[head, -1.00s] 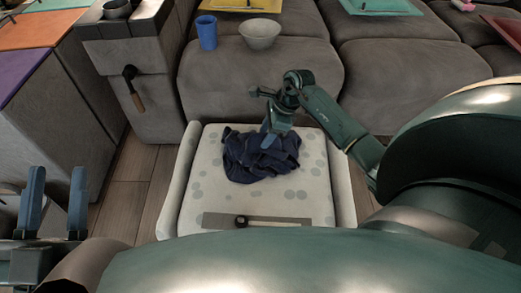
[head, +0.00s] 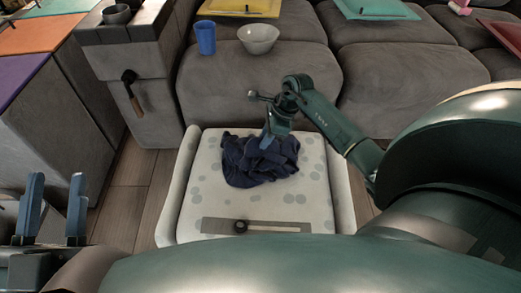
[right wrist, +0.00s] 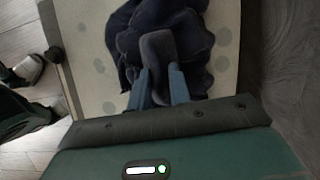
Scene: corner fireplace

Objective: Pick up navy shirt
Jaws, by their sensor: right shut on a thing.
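The navy shirt (head: 258,162) lies crumpled on the pale spotted seat of an ottoman (head: 205,190). My right gripper (head: 267,138) points down at the shirt's upper part, and its arm comes in from the right. In the right wrist view the shirt (right wrist: 200,40) fills the upper middle, and the right gripper's blue fingers (right wrist: 158,85) are shut on a raised fold of it. Most of the shirt still rests on the seat. My left gripper (head: 52,210) is open and empty at the lower left, away from the shirt.
A grey strip with a dark round knob (head: 240,227) lies at the seat's near edge. Behind, a grey sofa holds a blue cup (head: 206,38), a grey bowl (head: 258,40) and coloured trays. A grey block with a dark-handled tool (head: 133,90) stands left. Wooden floor shows beside the ottoman.

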